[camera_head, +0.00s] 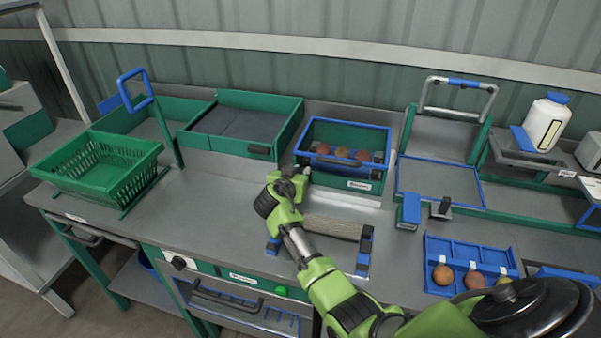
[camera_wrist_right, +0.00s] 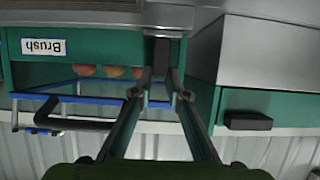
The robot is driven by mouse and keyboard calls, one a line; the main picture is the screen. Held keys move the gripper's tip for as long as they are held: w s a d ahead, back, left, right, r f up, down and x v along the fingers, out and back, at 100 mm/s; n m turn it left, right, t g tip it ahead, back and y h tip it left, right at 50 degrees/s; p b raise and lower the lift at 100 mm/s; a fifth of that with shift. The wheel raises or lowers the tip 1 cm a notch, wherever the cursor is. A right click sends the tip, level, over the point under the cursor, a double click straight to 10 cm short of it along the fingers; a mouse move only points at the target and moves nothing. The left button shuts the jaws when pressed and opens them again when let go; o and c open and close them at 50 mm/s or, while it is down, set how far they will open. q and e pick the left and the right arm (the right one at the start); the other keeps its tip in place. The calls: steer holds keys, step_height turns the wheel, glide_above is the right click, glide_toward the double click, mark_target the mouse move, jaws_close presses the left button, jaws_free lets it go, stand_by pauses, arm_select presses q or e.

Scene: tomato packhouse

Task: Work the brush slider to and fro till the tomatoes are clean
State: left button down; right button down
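The brush box (camera_head: 384,160) is green with a blue rim and a "Brush" label, and several reddish tomatoes (camera_head: 343,153) lie in it. In the right wrist view the box (camera_wrist_right: 100,48) shows upside down with tomatoes (camera_wrist_right: 112,72) inside. My right gripper (camera_head: 300,174) is at the left front corner of the box. In the wrist view its two fingers (camera_wrist_right: 161,76) are apart, with a small dark block (camera_wrist_right: 161,52), perhaps the slider's handle, at their tips. Whether they touch it is unclear. My left gripper is not in view.
A ribbed roller (camera_head: 335,228) on blue supports lies in front of the box, partly behind my right arm. Green trays (camera_head: 268,150) and a green basket (camera_head: 88,185) stand left. A blue sorting tray (camera_head: 431,257) holding tomatoes and a white bottle (camera_head: 546,122) are right.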

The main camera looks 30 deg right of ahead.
steer(key=s+d+p, duration=0.1)
steer(key=s+d, duration=0.2)
steer(key=s, duration=0.1)
steer(key=s+d+p, duration=0.1)
steer(key=s+d, duration=0.3)
steer(key=s+d+p, duration=0.2)
steer(key=s+d, duration=0.2)
steer(key=s, duration=0.1)
steer(key=shift+s+d, duration=0.6)
steer(key=shift+s, duration=0.05)
steer(key=c, duration=2)
jaws_free()
steer(key=shift+o, duration=0.2)
steer(key=shift+a, duration=0.15)
steer(key=v, duration=1.1)
steer(key=shift+s+a+r, duration=0.2)
steer(key=shift+s+a, duration=0.05)
